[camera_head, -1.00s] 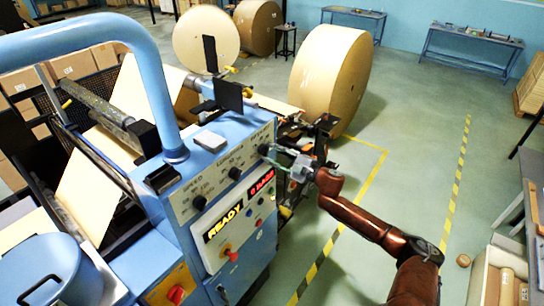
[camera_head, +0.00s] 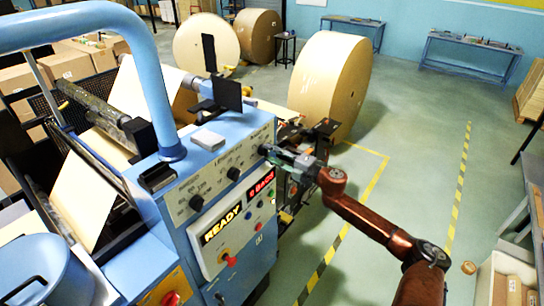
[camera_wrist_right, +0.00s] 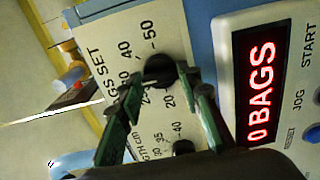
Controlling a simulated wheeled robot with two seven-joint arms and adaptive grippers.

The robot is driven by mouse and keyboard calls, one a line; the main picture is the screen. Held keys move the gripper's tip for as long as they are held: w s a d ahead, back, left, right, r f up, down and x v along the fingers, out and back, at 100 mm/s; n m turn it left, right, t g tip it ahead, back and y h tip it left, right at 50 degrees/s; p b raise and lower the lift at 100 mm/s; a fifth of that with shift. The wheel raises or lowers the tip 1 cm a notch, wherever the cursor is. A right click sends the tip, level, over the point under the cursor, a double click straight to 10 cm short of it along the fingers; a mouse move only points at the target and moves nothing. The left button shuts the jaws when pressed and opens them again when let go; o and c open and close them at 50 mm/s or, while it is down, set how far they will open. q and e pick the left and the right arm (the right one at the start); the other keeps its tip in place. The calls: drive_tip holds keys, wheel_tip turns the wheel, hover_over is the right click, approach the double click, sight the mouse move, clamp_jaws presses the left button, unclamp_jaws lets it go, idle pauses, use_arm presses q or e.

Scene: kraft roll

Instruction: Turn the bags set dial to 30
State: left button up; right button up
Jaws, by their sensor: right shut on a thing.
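The bags set dial is a black knob (camera_wrist_right: 158,68) on the cream panel in the right wrist view. Its scale shows numbers including 20, 40 and 50, with part of it hidden by my fingers. I cannot make out where its pointer stands. My right gripper (camera_wrist_right: 163,78) has its two green-edged fingers on either side of the knob, shut on it. In the head view, the right gripper (camera_head: 274,153) reaches the dial (camera_head: 264,149) at the panel's upper right end from the right. My left gripper is not in view.
Other black dials (camera_head: 196,202) sit along the same panel. A red display (camera_wrist_right: 259,88) reads 0 BAGS, and a yellow display (camera_head: 222,224) reads READY. A large kraft roll (camera_head: 325,85) stands behind.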

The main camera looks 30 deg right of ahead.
idle(0.4)
drive_tip(key=o, duration=1.2)
drive_tip(key=shift+c, duration=0.2)
drive_tip(key=shift+s, duration=0.1)
drive_tip(key=v, duration=1.1)
drive_tip(key=shift+s+d, duration=0.2)
drive_tip(key=shift+s, duration=0.15)
drive_tip(key=shift+f, duration=0.15)
